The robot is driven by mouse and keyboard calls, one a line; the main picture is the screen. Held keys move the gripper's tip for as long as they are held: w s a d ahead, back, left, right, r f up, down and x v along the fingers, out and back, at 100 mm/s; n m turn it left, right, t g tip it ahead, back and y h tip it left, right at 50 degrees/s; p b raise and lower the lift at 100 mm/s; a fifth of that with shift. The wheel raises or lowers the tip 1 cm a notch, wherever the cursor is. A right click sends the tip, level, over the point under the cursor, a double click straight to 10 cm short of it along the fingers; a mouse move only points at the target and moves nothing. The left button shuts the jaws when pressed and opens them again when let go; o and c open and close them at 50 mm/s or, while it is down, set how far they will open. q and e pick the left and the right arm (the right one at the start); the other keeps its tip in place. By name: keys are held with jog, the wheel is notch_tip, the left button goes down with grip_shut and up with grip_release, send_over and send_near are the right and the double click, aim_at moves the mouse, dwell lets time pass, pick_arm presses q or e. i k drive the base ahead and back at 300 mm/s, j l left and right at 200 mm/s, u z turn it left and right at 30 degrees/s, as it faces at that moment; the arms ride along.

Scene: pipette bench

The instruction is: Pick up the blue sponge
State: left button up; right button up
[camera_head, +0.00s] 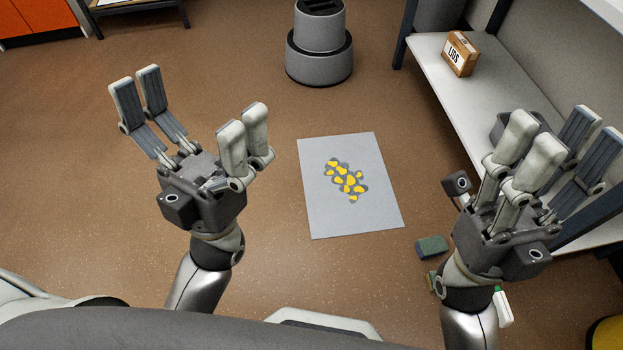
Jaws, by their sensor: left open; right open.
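A small dark blue-green block that looks like the blue sponge (432,247) lies on the brown floor, just left of my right wrist. My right gripper (562,135) is open and empty, with its fingers pointing up, above and to the right of the sponge in the picture. My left gripper (192,105) is open and empty, far to the left of the sponge, also with its fingers up. Neither gripper touches the sponge.
A grey sheet (318,215) with yellow patches lies on the floor between my arms. A white bench (440,75) on the right holds a LIDS box (460,54) and a dark container (500,126), partly hidden. A white bottle-like thing (503,310) is beside my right forearm.

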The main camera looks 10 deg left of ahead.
aim_at(427, 248)
jog(key=l+z, duration=0.1)
jog(key=z, duration=0.35)
jog(key=l+z, duration=0.15)
jog(key=z, duration=0.3)
